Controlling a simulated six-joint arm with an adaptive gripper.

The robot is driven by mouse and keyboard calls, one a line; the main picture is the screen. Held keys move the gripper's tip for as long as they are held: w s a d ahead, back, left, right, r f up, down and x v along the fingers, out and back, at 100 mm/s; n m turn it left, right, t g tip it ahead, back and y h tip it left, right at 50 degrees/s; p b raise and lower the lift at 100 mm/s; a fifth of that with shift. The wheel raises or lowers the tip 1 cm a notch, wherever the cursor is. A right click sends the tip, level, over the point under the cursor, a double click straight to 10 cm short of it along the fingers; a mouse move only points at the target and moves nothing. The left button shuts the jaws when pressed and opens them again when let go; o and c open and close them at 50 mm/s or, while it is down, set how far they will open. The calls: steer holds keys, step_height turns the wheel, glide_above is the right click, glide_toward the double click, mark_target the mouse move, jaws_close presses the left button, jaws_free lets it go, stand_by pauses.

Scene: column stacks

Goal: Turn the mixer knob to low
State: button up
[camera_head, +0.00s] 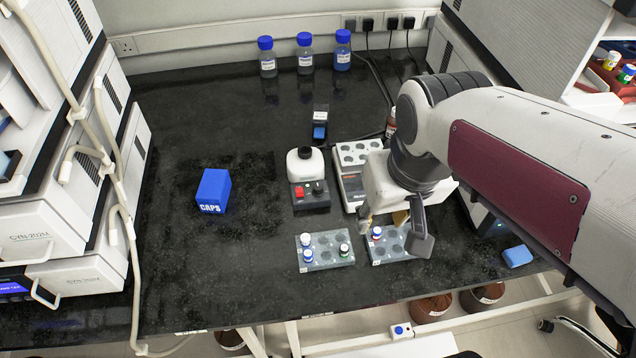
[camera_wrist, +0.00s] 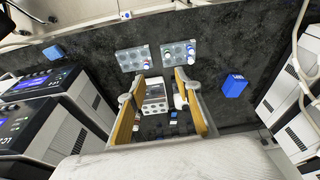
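The mixer (camera_head: 308,194) is a small device with a white rounded top and a dark base, standing near the middle of the bench. Its front carries a red control and a dark knob (camera_head: 319,187); the knob's setting is too small to read. In the wrist view the mixer (camera_wrist: 180,98) is partly hidden behind a finger. My gripper (camera_head: 393,226) is to the right of the mixer, above the right tube rack and apart from the mixer. In the wrist view the fingers of my gripper (camera_wrist: 160,82) are spread with nothing between them.
Two tube racks (camera_head: 325,262) (camera_head: 393,256) with coloured-cap vials stand in front of the mixer. A white heater block (camera_head: 352,186) is close on its right. A blue caps box (camera_head: 213,191) lies left. Several blue-capped bottles (camera_head: 305,54) stand behind. The bench between box and mixer is clear.

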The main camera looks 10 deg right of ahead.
steer(key=w+a+f+m+g, duration=0.1)
steer(key=w+f, duration=0.2)
steer(key=w, duration=0.2)
steer(key=w+a+f+g, duration=0.1)
steer(key=w+f, duration=0.2)
steer(key=w, duration=0.3)
steer(key=m, duration=0.7)
glide_above(318, 187)
steer(key=shift+g, duration=0.4)
step_height(318, 187, down, 11)
steer(key=shift+s+r, duration=0.1)
steer(key=shift+s, duration=0.05)
steer(key=shift+w+r, duration=0.15)
steer(key=shift+w, duration=0.1)
steer(key=shift+m, duration=0.7)
steer(key=shift+f, duration=3.9)
